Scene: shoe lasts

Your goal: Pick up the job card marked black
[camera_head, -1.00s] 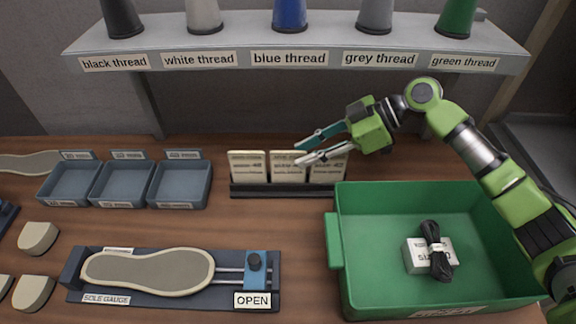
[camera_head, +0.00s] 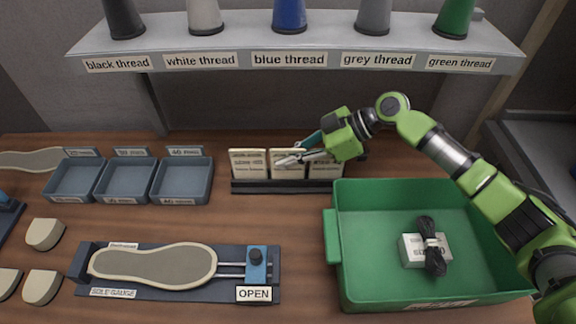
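Cream job cards stand upright in a dark rack behind the workbench's middle: a left card (camera_head: 248,164), a middle card (camera_head: 286,170) and a right card (camera_head: 325,171). Their print is too small for me to read which is marked black. My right gripper (camera_head: 287,151) reaches in from the right, its fingers apart in front of the upper part of the middle and right cards, partly hiding them. It looks open with nothing between the fingers; I cannot tell whether it touches a card. My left gripper is not clearly in view.
A green tray (camera_head: 334,222) at right holds a white box (camera_head: 412,250) with a black cord bundle (camera_head: 433,247). A sole gauge (camera_head: 150,264) lies at front. Blue bins (camera_head: 181,180) stand left of the rack. A shelf (camera_head: 290,42) with thread spools overhangs the back.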

